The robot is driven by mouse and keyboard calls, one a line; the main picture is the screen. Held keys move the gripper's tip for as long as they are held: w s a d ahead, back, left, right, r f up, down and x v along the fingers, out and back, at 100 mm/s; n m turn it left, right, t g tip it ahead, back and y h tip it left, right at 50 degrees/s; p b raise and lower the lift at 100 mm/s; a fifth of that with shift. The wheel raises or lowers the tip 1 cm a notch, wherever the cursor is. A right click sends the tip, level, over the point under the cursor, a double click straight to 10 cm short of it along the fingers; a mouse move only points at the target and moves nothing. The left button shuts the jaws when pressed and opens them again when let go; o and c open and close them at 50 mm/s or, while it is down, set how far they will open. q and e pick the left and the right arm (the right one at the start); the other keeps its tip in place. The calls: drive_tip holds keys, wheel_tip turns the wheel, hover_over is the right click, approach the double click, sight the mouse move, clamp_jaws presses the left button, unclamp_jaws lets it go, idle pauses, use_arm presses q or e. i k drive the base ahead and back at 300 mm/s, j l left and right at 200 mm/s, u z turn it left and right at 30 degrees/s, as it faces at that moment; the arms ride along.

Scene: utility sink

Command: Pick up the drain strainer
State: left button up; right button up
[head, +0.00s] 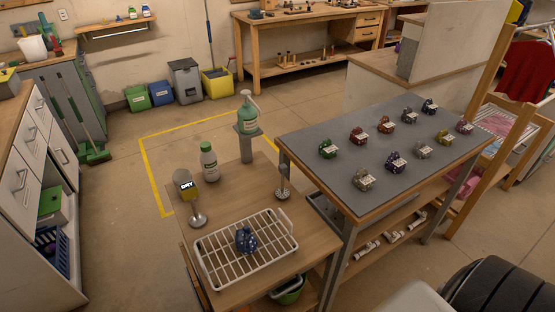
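I cannot make out a drain strainer for sure in the head view. A white wire rack (210,268) stands on the small wooden table (235,195), and a dark blue speckled object (246,240) sits in it. A sign reading "DRY" (186,185) stands on a round metal base (197,219) behind the rack's left side. A slim metal piece with a round base (283,193) stands near the table's right edge. Neither of my grippers is in view.
A white bottle with a green cap (209,162) and a green pump bottle (248,115) on a stand are at the table's back. Several small labelled objects sit on the grey-topped table (330,180) to the right. Floor is open behind, inside a yellow line (150,190).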

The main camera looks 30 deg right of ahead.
sight(282, 193)
drive_tip(key=z, duration=1.05)
